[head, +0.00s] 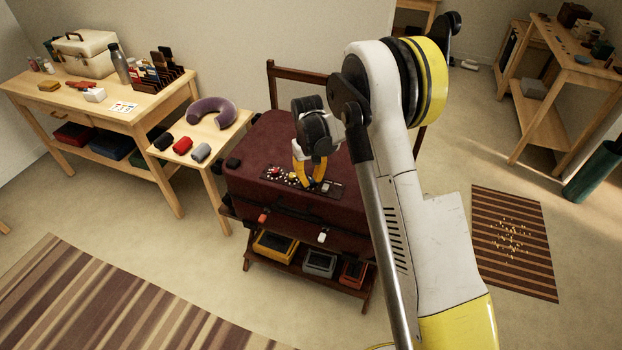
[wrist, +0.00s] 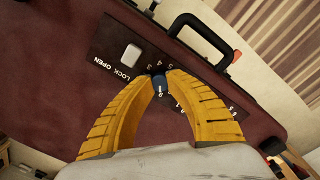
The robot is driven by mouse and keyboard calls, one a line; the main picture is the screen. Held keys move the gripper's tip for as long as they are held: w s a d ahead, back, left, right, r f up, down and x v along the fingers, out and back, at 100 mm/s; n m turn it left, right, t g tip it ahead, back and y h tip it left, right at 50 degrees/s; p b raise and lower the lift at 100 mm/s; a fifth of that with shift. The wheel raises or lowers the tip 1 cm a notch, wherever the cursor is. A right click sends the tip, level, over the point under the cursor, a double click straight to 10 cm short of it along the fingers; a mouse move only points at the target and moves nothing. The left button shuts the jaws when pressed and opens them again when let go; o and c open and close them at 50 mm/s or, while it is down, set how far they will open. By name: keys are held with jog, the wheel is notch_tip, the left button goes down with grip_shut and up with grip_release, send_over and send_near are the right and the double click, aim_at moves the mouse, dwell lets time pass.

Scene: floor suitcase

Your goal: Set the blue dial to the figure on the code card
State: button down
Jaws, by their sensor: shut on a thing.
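The maroon suitcase (head: 262,160) lies on a wooden rack, with a dark lock panel (head: 335,193) near its front edge. The panel also shows in the wrist view (wrist: 112,50). My gripper (head: 312,186) points down at the panel. In the wrist view my gripper (wrist: 159,72) has its yellow fingers shut on the small blue dial (wrist: 159,86), with printed figures around it. The fingers hide parts of the dial and its scale, and I cannot tell its setting. A white card with coloured marks (head: 123,107), perhaps the code card, lies on the left table; its figure is too small to read.
A white square knob (wrist: 131,53) sits beside "LOCK OPEN" lettering. The suitcase's black handle (wrist: 205,35) stands near the panel. A side table (head: 213,138) with a purple neck pillow (head: 212,108) is close to the suitcase's left. The right floor has a striped mat (head: 500,270).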

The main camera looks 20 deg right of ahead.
aim_at(309, 180)
dwell(0.3)
jog(key=c, duration=1.5)
grip_release()
jog(key=shift+c, duration=0.2)
notch_tip(309, 180, up, 12)
jog(key=shift+a, duration=0.25)
jog(key=shift+r, duration=0.1)
